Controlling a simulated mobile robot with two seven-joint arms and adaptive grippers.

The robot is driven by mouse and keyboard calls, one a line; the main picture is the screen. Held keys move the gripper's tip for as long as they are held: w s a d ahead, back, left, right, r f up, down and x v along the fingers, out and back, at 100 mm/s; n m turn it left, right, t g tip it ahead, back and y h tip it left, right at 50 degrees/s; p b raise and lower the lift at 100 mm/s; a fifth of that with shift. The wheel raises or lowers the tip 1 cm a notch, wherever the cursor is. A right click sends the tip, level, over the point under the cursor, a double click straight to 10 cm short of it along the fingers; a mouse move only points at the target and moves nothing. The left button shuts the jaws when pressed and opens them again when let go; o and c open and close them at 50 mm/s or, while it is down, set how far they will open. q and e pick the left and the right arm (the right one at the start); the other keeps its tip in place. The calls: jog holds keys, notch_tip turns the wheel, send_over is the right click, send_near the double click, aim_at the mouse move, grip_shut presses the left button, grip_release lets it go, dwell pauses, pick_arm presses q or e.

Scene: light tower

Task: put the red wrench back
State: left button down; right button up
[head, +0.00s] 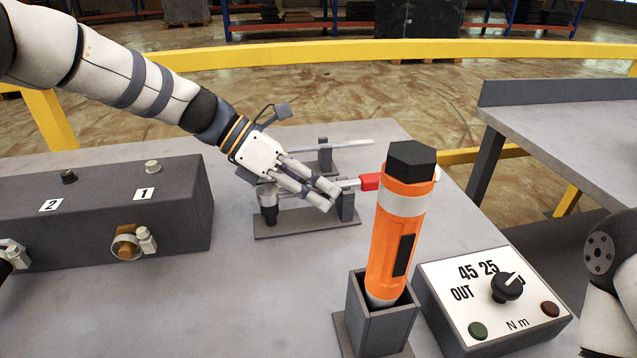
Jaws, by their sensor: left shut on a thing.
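The red wrench (370,182) has a red grip and a silver shaft. It lies roughly level over a dark grey rack (300,226) in the middle of the table. My left gripper (328,199) is shut on its shaft, left of the red grip, beside the rack's right post. The fingers cover part of the shaft, and the orange tool hides the grip's right end. I cannot tell whether the wrench rests in the rack's posts or is just above them. My right gripper is out of view; only part of my right arm shows at the right edge.
A large orange tool (398,225) stands upright in a grey holder (378,330) in front. Right of it is a dial box (492,295). A second rack (325,158) with a silver bar is behind. A grey box (100,215) with numbered knobs stands left.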

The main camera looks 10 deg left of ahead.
pick_arm(q)
jog(key=shift+f, duration=0.15)
jog(key=c, duration=1.5)
grip_release()
jog(key=shift+c, duration=0.2)
jog(key=v, duration=1.2)
